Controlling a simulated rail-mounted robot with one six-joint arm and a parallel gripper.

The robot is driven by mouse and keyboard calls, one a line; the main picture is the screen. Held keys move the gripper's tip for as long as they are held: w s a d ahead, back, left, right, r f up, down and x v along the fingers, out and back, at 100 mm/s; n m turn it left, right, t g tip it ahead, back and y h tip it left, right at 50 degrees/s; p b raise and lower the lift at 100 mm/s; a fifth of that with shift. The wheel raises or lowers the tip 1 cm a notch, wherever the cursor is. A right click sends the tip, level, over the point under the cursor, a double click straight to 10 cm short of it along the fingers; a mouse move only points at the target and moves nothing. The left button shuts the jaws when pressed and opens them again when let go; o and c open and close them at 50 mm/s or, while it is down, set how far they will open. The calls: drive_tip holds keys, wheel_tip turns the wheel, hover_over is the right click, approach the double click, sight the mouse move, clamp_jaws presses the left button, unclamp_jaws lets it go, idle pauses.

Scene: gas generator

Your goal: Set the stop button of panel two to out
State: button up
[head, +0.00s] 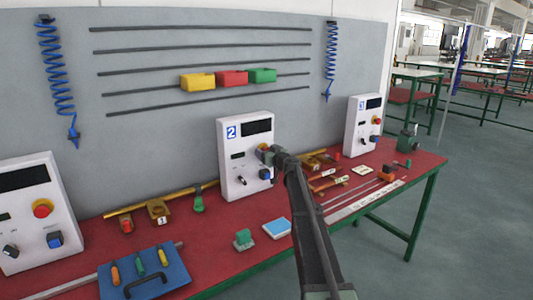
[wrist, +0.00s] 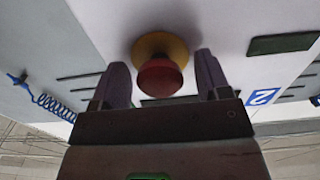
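Panel two (head: 233,165) is a white box with a blue "2" label and a dark display, standing at the back of the red table in the head view. Its stop button (wrist: 160,76) is a red knob on a yellow ring in the wrist view. My gripper (head: 267,154) is at the panel's front and mostly hides the button in the head view. In the wrist view my gripper (wrist: 163,68) is open, with one finger on each side of the red knob. Gaps show between knob and fingers. Whether the button is in or out cannot be told.
A blue knob (head: 265,174) sits on panel two just below my gripper. Similar panels stand at the left (head: 32,215) and right (head: 362,126). A blue tray (head: 175,285) and small parts lie on the red table (head: 220,250).

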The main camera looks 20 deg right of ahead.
drive_tip(key=c, duration=1.2)
drive_tip(key=shift+s, duration=0.7)
drive_tip(key=shift+c, duration=0.2)
drive_tip(key=o, duration=1.3)
drive_tip(key=shift+d, duration=0.1)
drive_tip(key=s+d, duration=0.2)
drive_tip(key=s, duration=0.8)
drive_tip(key=shift+s, duration=0.35)
